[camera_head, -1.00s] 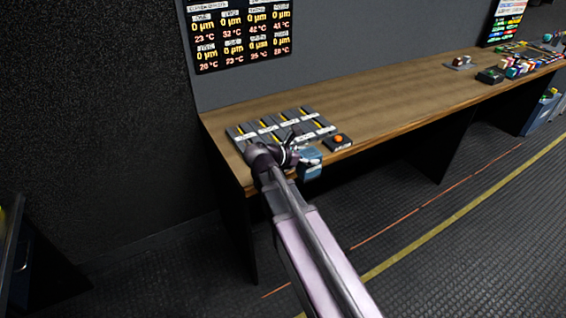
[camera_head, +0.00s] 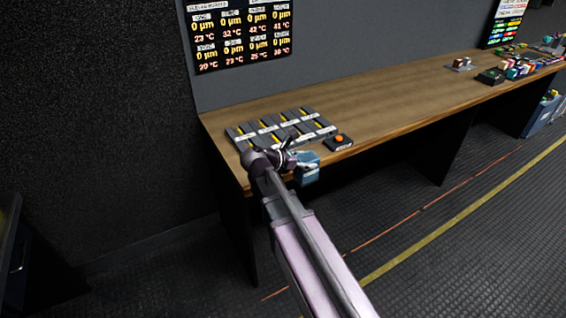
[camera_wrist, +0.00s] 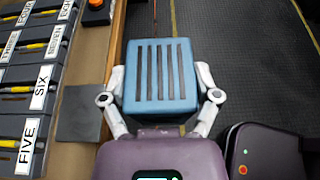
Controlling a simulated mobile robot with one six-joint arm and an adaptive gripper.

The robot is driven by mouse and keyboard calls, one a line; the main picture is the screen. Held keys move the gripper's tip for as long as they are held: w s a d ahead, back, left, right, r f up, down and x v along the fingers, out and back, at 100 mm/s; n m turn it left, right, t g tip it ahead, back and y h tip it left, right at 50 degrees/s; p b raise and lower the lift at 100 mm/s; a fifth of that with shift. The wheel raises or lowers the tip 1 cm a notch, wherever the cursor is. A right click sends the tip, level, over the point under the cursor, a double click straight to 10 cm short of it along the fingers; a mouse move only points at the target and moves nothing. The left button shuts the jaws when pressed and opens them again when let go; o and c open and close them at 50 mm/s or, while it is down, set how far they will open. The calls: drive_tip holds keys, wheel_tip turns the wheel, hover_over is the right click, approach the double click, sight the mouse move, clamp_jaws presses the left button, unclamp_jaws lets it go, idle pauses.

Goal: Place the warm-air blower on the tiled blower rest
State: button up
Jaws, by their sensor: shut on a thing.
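A blue box with dark slots, apparently the warm-air blower (camera_wrist: 160,75), sits between the white fingers of my gripper (camera_wrist: 161,92), one on each side. The blower also shows in the head view (camera_head: 307,168), just off the front edge of the bench near its left end, over the floor. My gripper (camera_head: 297,161) is shut on it. A plain dark grey square plate (camera_wrist: 80,112) lies on the bench beside the left finger. I cannot tell whether it is the tiled blower rest; no tile pattern is clear.
The wooden bench (camera_head: 390,98) carries a rack of labelled dark slots with yellow marks (camera_head: 310,124) and an orange button box (camera_head: 339,141). Its middle is bare. Small items and a coloured set (camera_head: 516,68) stand at the far right. The floor in front is open.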

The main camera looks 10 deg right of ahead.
drive_tip(key=w+a, duration=0.2)
drive_tip(key=w, duration=0.5)
drive_tip(key=w+a+f+b, duration=0.1)
drive_tip(key=w+a, duration=0.1)
drive_tip(key=w, duration=0.5)
drive_tip(key=shift+a+f, duration=0.2)
drive_tip(key=shift+a, duration=0.1)
drive_tip(key=shift+w+a+f+b, duration=0.1)
drive_tip(key=shift+w+f+b, duration=0.2)
drive_tip(key=shift+f+b, duration=0.65)
drive_tip(key=shift+w+a+f+b, duration=0.1)
drive_tip(key=shift+w+f+b, duration=0.2)
drive_tip(key=shift+f+b, duration=0.65)
drive_tip(key=shift+f+b, duration=0.1)
drive_tip(key=shift+b, duration=0.2)
drive_tip(key=o, duration=1.1)
drive_tip(key=shift+o, duration=0.2)
drive_tip(key=shift+r, duration=0.2)
